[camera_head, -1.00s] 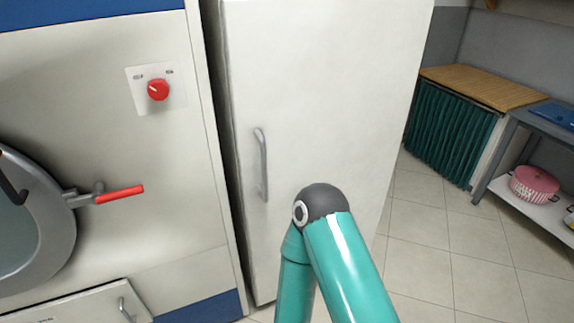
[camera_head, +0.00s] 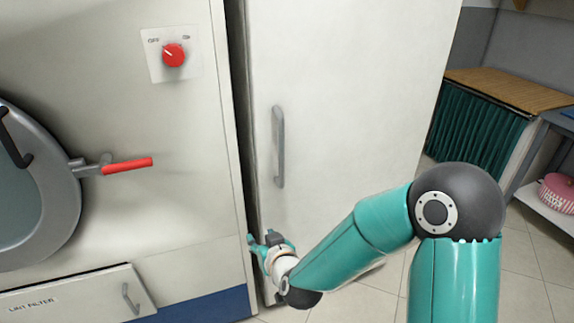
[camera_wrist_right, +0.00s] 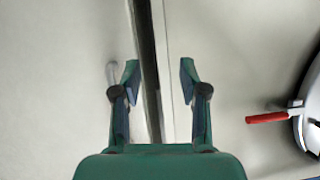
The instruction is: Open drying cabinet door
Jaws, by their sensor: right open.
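The drying cabinet door (camera_head: 345,110) is a tall white panel that looks closed. Its grey vertical bar handle (camera_head: 279,147) is near the door's left edge. My right gripper (camera_head: 263,240) is low in front of the door's left edge, below the handle and apart from it. In the right wrist view my right gripper (camera_wrist_right: 160,78) is open and empty, with the dark gap beside the door between its fingers. The handle (camera_wrist_right: 112,75) shows there partly behind the left finger. My left gripper is not in view.
The white machine on the left has a round door (camera_head: 45,190) with a red lever (camera_head: 128,166), a red knob (camera_head: 174,54) and a lint filter drawer (camera_head: 70,300). A wooden-topped counter with a green curtain (camera_head: 475,130) stands at right. Tiled floor is open between.

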